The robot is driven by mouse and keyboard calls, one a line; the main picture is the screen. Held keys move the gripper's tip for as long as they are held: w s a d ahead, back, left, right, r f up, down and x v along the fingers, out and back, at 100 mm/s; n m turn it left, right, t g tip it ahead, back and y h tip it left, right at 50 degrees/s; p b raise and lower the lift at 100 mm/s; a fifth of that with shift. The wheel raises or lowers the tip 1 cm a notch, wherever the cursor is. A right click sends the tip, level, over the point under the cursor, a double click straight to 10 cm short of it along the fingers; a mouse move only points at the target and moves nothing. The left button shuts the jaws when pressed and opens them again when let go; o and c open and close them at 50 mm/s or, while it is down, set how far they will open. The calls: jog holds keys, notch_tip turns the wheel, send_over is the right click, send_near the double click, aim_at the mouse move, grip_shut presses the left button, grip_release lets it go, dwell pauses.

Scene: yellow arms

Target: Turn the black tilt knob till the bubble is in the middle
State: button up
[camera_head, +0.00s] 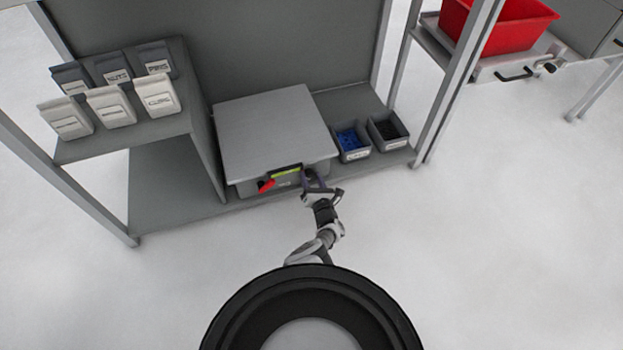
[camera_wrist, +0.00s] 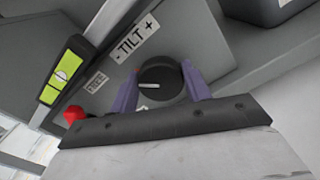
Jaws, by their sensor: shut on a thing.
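The black tilt knob (camera_wrist: 160,80), with a white pointer line, sits on the grey front panel beside a "TILT +" label (camera_wrist: 136,37) in the wrist view. My gripper (camera_wrist: 160,92) has its two purple fingers shut on the knob, one on each side. In the head view my gripper (camera_head: 314,183) is at the front right of the grey box (camera_head: 272,127) and hides the knob. The yellow-green level vial (camera_wrist: 65,72) shows at the left in the wrist view. Its bubble appears near the middle of the vial, but is small. The vial also shows in the head view (camera_head: 286,171).
Bins with blue parts (camera_head: 350,140) and black parts (camera_head: 387,130) stand right of the box. Labelled containers (camera_head: 112,105) stand on the left shelf.

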jog(key=m, duration=0.6)
jog(key=shift+w+d, duration=0.1)
jog(key=shift+d, duration=0.05)
jog(key=shift+c, duration=0.2)
jog(key=shift+o, duration=0.2)
jog(key=shift+f+m, duration=0.1)
jog(key=shift+m, duration=2.3)
jog(key=o, duration=1)
jog(key=shift+c, duration=0.2)
